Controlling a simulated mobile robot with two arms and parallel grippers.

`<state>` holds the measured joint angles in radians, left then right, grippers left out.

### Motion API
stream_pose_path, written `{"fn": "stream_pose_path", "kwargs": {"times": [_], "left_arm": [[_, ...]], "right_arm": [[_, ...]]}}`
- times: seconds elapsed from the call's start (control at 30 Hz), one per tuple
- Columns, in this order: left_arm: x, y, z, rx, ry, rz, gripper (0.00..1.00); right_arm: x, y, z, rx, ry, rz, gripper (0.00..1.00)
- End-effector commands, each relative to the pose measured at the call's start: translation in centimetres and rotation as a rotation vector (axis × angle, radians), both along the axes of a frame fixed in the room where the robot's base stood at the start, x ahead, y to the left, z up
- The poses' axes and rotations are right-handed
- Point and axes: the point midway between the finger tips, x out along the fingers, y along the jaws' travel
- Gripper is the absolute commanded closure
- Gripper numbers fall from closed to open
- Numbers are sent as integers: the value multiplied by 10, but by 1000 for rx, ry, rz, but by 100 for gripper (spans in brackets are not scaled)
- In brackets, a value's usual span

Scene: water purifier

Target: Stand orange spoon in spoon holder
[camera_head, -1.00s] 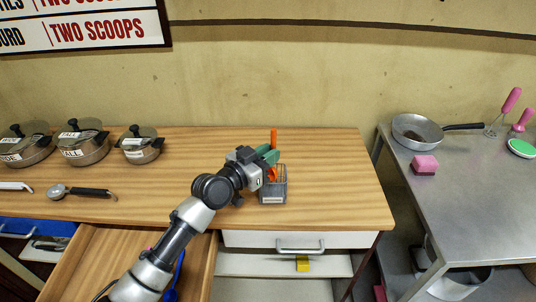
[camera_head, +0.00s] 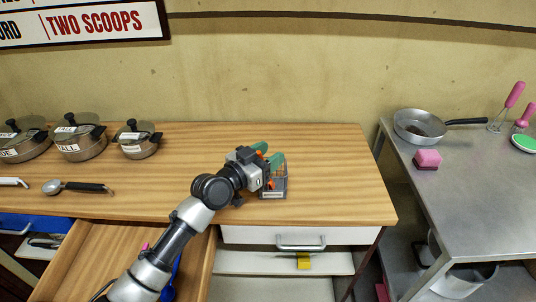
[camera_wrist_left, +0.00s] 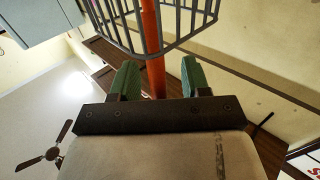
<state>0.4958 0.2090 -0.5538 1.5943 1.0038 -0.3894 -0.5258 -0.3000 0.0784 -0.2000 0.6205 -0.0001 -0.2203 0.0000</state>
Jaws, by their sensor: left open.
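The spoon holder (camera_head: 273,194), a grey wire basket, stands on the wooden counter near its right end. My left gripper (camera_head: 268,166), with green fingers, is at the holder and open. The orange spoon is mostly hidden by the gripper in the head view, where only small orange bits show. In the left wrist view the orange handle (camera_wrist_left: 152,60) runs from the wire holder (camera_wrist_left: 115,25) past its rim and between the two parted green fingers. The spoon's lower end is not clearly seen. My right gripper is not in view.
Lidded pots (camera_head: 80,138) and a black-handled scoop (camera_head: 78,187) are on the counter's left. An open drawer (camera_head: 110,245) juts out below my left arm. A metal table (camera_head: 470,200) with a pan (camera_head: 418,126) and a pink sponge (camera_head: 427,159) stands at right.

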Motion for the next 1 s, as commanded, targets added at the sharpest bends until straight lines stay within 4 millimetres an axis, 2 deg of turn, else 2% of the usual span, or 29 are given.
{"fn": "stream_pose_path", "kwargs": {"times": [0.27, 0.7, 1.0], "left_arm": [[-8, 10, -1, 2, -1, 1, 53], [-66, 67, -2, 2, 1, 1, 53], [-77, 77, 0, 0, 0, 0, 53]], "right_arm": [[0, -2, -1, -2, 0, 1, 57], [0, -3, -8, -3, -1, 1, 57], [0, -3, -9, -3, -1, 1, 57]]}}
